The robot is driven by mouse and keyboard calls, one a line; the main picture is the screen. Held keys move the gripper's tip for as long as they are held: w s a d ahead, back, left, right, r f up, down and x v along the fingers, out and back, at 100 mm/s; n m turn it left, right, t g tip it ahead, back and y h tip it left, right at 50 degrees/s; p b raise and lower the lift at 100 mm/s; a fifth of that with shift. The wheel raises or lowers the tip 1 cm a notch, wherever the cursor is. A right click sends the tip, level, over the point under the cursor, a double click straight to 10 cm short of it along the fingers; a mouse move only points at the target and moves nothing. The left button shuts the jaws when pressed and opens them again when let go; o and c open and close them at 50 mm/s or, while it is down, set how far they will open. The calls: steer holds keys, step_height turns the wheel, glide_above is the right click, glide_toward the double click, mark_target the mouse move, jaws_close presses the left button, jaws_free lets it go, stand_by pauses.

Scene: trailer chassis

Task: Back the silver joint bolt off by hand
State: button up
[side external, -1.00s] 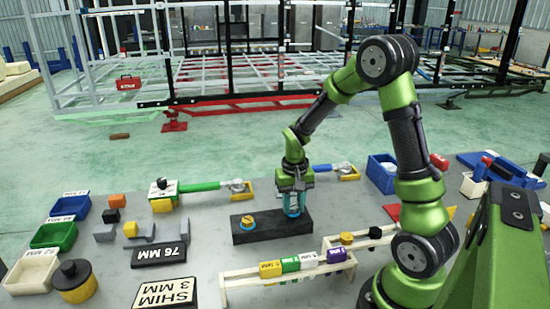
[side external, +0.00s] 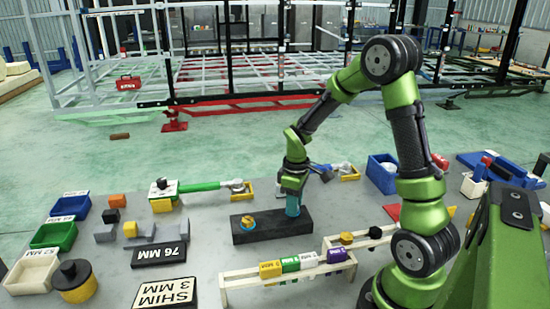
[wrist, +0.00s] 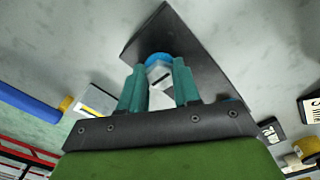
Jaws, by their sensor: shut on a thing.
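The silver joint bolt (wrist: 159,76) sits between my teal fingertips in the wrist view, with a blue ring (wrist: 158,58) around its base. It stands at the right end of the long black block (side external: 268,231); the block also shows in the wrist view (wrist: 178,36). My gripper (side external: 292,211) points down over that end and is shut on the bolt; its fingers hide the bolt in the side view. A second bolt with a yellow-orange top and blue base (side external: 248,222) stands at the left end of the block, apart from my gripper.
A green-handled tool (side external: 200,186) and a blue-handled tool (side external: 328,168) lie behind. Blue, green and white bins (side external: 53,236) stand at left. A black 76 MM plate (side external: 159,254) lies left of the block.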

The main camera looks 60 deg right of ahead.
steer(key=n, duration=0.5)
steer(key=shift+s+d+f+n, duration=0.1)
steer(key=shift+d+f+n, duration=0.1)
steer(key=shift+n, duration=0.1)
steer(key=n, duration=0.4)
steer(key=shift+n, duration=0.4)
steer(key=o, duration=1.1)
steer(key=shift+r, duration=0.1)
steer(key=shift+c, duration=0.2)
steer(key=shift+w+r, duration=0.1)
steer(key=shift+w, duration=0.1)
step_height(320, 180, up, 17)
